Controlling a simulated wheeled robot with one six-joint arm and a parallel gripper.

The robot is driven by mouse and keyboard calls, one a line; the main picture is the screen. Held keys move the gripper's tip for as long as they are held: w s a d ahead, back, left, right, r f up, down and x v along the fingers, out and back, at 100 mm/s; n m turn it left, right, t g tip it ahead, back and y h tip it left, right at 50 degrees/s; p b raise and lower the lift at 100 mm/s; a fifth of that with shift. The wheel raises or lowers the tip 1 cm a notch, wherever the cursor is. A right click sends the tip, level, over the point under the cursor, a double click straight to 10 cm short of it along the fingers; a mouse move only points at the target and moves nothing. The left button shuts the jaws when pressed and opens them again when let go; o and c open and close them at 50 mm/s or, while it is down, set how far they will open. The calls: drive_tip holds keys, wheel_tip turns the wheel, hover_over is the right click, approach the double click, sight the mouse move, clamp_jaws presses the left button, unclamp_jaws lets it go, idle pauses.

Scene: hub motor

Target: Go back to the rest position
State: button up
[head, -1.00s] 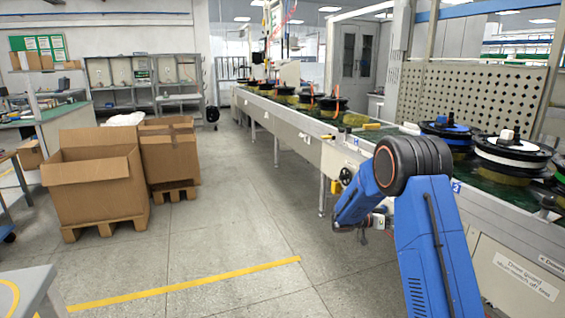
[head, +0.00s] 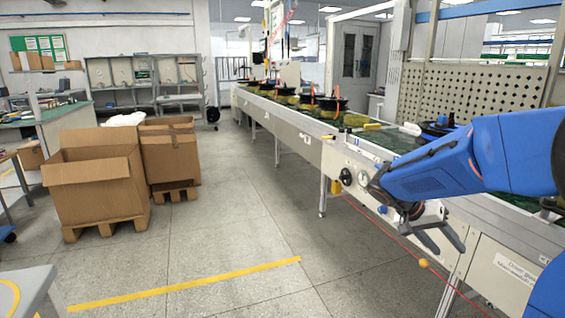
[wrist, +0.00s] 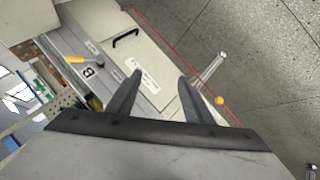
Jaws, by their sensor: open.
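My blue arm reaches in from the right edge of the head view, in front of the conveyor. My gripper (head: 440,238) hangs at the arm's end beside the conveyor's near side. Its two dark fingers are apart and nothing shows between them. In the wrist view my gripper (wrist: 159,88) is also open and empty, with the conveyor's side panel (wrist: 155,62) and the grey floor beyond the fingers.
The conveyor (head: 300,120) runs away along the right, carrying several hub motors (head: 327,106). A red cord with a yellow ball (head: 423,263) hangs along its side, close to my gripper. Open cardboard boxes (head: 95,190) stand on pallets at left. The middle floor is clear.

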drive_tip(key=s+a+n+t+y, duration=0.3)
drive_tip(key=s+a, duration=0.4)
drive_tip(key=s, duration=0.4)
drive_tip(key=s+a+f+n+t+y, duration=0.1)
drive_tip(key=s+a+n+t+y, duration=0.1)
drive_tip(key=s+a+n+y, duration=0.3)
drive_tip(key=shift+s+a+t+y, duration=0.45)
drive_tip(key=shift+s+a, duration=1.2)
drive_tip(key=shift+s, duration=1.95)
